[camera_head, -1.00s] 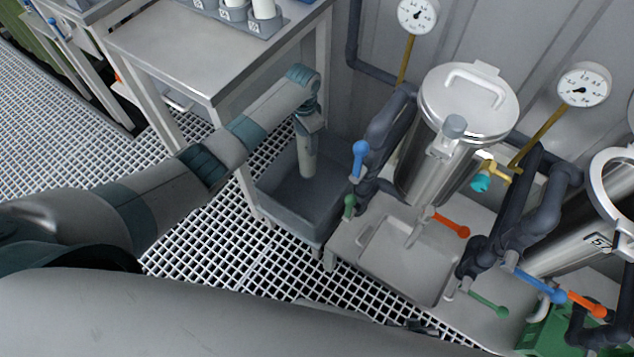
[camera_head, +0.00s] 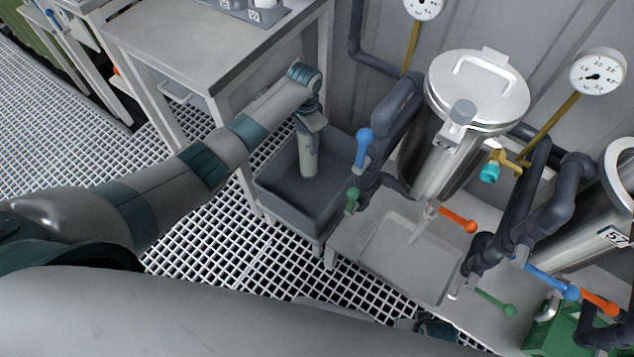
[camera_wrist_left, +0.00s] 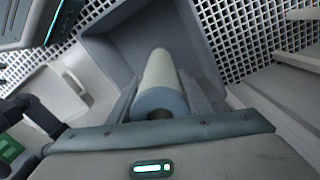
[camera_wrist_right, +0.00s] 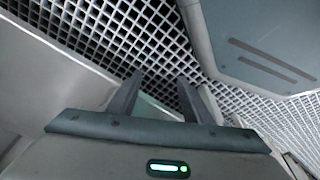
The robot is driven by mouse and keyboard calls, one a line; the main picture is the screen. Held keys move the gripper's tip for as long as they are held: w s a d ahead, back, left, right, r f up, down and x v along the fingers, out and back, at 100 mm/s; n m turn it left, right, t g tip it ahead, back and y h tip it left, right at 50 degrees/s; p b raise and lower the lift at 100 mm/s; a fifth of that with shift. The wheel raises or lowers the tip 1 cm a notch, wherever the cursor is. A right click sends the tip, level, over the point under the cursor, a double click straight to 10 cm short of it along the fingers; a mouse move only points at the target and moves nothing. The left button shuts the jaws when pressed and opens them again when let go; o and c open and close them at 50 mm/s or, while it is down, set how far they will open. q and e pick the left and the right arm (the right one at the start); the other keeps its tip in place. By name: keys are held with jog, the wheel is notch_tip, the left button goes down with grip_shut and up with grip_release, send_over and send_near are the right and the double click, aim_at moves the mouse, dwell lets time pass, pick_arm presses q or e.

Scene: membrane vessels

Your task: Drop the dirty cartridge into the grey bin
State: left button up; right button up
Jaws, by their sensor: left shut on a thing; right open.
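The dirty cartridge (camera_head: 308,156) is a greyish-beige cylinder. My left gripper (camera_head: 309,122) is shut on its upper end and holds it nearly upright over the grey bin (camera_head: 268,198), with its lower part inside the bin's outline. In the left wrist view the cartridge (camera_wrist_left: 160,75) lies between the two fingers and points down into the grey bin (camera_wrist_left: 110,50); whether its far end touches the floor of the bin I cannot tell. My right gripper (camera_wrist_right: 160,82) is open and empty above the floor grating.
A steel table (camera_head: 190,45) stands behind the bin at the left. Right of the bin are a shallow grey tray (camera_head: 400,262), dark pipes with coloured valve handles and a lidded steel vessel (camera_head: 478,90). A second vessel (camera_head: 590,215) stands further right. White floor grating (camera_head: 225,250) lies in front.

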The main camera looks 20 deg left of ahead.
pick_arm(q)
notch_tip(320, 180, down, 2)
jog(key=shift+f+b, duration=0.25)
jog(key=shift+b, duration=0.9)
jog(key=shift+f, duration=0.2)
pick_arm(e)
jog(key=w+v, duration=0.2)
jog(key=v, duration=0.6)
jog(key=shift+w+a+r, duration=0.35)
jog(key=shift+a+r, duration=0.05)
jog(key=shift+r, duration=0.2)
pick_arm(q)
jog(key=o, duration=1.6)
jog(key=shift+r, duration=0.55)
notch_tip(320, 180, up, 16)
jog(key=shift+r+p, duration=0.15)
jog(key=shift+p, duration=0.65)
pick_arm(e)
notch_tip(320, 180, down, 6)
jog(key=shift+s+d+r, duration=0.1)
jog(key=shift+s, duration=0.05)
